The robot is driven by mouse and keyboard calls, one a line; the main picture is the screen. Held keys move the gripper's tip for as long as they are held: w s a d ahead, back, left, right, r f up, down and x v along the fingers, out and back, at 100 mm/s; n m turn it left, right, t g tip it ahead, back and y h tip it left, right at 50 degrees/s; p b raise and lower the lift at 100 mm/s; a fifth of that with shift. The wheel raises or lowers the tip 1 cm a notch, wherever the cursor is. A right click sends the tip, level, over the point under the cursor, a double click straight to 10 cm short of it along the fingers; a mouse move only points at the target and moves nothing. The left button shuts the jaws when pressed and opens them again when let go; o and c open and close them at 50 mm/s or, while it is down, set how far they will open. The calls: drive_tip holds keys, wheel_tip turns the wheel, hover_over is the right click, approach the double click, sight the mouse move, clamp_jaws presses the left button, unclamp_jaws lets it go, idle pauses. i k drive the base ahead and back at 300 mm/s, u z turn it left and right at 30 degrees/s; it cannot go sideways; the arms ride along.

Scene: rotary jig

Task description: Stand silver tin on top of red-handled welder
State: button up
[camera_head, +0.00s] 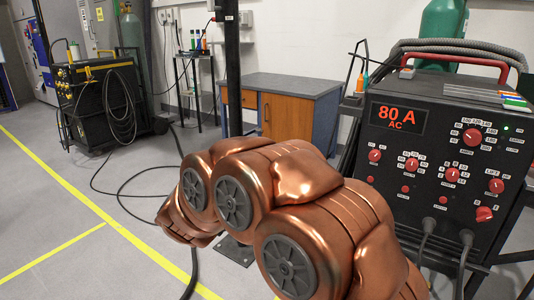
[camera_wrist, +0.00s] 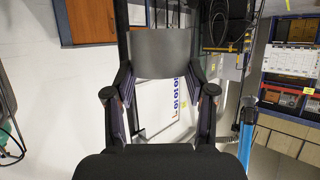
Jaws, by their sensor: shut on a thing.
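The red-handled welder (camera_head: 440,150) stands at the right in the head view, black with an "80 A AC" display and red knobs. Its red handle (camera_head: 455,55) arches over the top. In the wrist view my gripper (camera_wrist: 165,78) is shut on a smooth grey cylinder, which looks like the silver tin (camera_wrist: 165,52). The tin sits between the two fingers, clear of any surface that I can see. In the head view my copper arm fills the lower middle, and neither gripper nor tin can be seen there.
A grey hose (camera_head: 460,45) lies along the welder's top, with coloured strips (camera_head: 503,97) at its right. Small bottles (camera_head: 361,81) stand beside its left edge. A wood-fronted cabinet (camera_head: 283,112) and a black welding cart (camera_head: 100,105) stand behind. Floor at left is mostly clear, with cables.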

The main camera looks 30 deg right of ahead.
sight(409, 87)
drive_tip(key=u, duration=2.05)
drive_tip(key=k, duration=1.1)
drive_tip(key=z, duration=1.35)
